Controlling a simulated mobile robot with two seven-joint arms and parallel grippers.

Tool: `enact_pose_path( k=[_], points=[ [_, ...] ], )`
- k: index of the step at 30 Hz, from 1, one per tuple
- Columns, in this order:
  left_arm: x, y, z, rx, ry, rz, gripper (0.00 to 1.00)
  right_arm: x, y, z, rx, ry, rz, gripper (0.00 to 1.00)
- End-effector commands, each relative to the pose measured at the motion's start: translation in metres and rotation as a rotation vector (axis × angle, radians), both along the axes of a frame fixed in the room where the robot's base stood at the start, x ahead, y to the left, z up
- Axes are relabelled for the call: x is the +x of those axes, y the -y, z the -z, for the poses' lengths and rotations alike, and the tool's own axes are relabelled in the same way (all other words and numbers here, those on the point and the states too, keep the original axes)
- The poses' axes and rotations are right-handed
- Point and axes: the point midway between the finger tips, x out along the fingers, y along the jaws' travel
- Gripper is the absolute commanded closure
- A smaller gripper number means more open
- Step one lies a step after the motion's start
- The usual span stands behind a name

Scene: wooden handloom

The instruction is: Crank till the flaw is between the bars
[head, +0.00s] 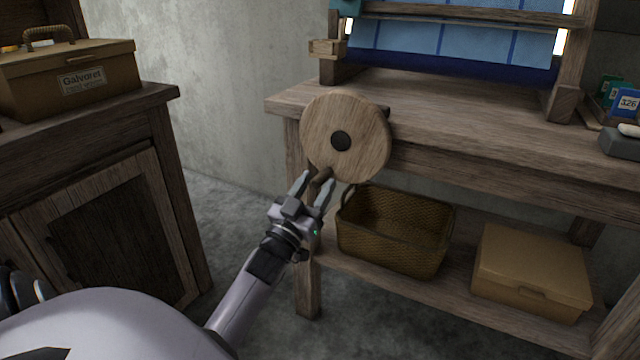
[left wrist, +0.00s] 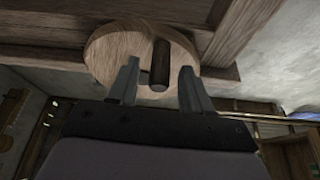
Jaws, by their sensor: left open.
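The crank is a round wooden disc (head: 358,128) with a dark hub, mounted on the front left of the loom table. A dark wooden handle (head: 320,181) sticks out near its lower left edge. My left gripper (head: 317,187) is open, its fingers on either side of the handle. In the left wrist view the handle (left wrist: 160,66) stands between the open fingertips (left wrist: 158,72), with the disc (left wrist: 112,50) behind. The blue cloth (head: 455,42) hangs between the loom's wooden bars; no flaw can be made out in it. My right gripper is not in view.
A woven basket (head: 395,232) and a tan box (head: 532,272) sit on the shelf under the table. A dark cabinet (head: 95,200) with a case (head: 70,78) stands at left. Small coloured packets (head: 625,103) and a grey block (head: 622,143) lie at the right.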

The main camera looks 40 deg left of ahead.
Motion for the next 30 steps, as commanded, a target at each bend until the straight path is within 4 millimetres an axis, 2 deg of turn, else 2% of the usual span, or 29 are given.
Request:
enact_pose_path(
  k=[6,16,17,21,30],
  points=[
    [0.018,-0.004,-0.007,0.001,0.001,0.001,0.51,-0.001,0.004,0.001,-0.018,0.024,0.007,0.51],
    [0.021,-0.004,-0.008,0.000,-0.001,0.001,0.51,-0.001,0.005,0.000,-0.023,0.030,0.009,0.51],
    [0.021,-0.004,-0.008,0.000,-0.001,0.001,0.54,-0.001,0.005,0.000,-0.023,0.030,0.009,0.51],
    [0.021,-0.004,-0.008,0.000,-0.001,0.000,1.00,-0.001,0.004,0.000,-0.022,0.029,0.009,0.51],
    [0.020,-0.006,-0.010,0.019,-0.007,0.000,1.00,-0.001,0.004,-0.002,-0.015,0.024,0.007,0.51]
  ],
)
